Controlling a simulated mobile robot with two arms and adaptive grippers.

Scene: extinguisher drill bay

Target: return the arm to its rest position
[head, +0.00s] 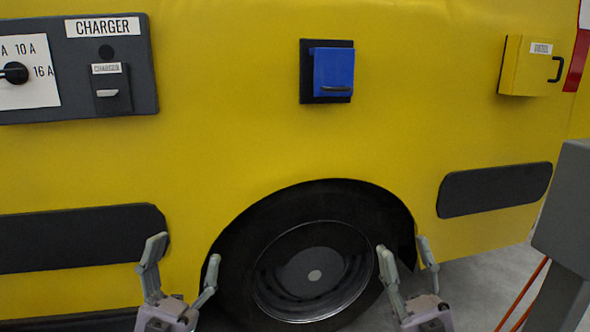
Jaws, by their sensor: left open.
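My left gripper (184,262) is at the bottom, left of the wheel. Its fingers point up and are spread apart, with nothing between them. My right gripper (407,259) is at the bottom, over the right edge of the wheel in the picture. Its fingers are also spread and hold nothing. Both grippers appear in front of the yellow vehicle (230,140). Only the grippers show; most of both arms is out of view.
The vehicle carries a charger panel (135,65) at upper left, a blue box (334,68) at upper middle and a yellow diesel box (522,72) at upper right. The wheel (300,265) is below. A grey post (562,230) stands at the right edge.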

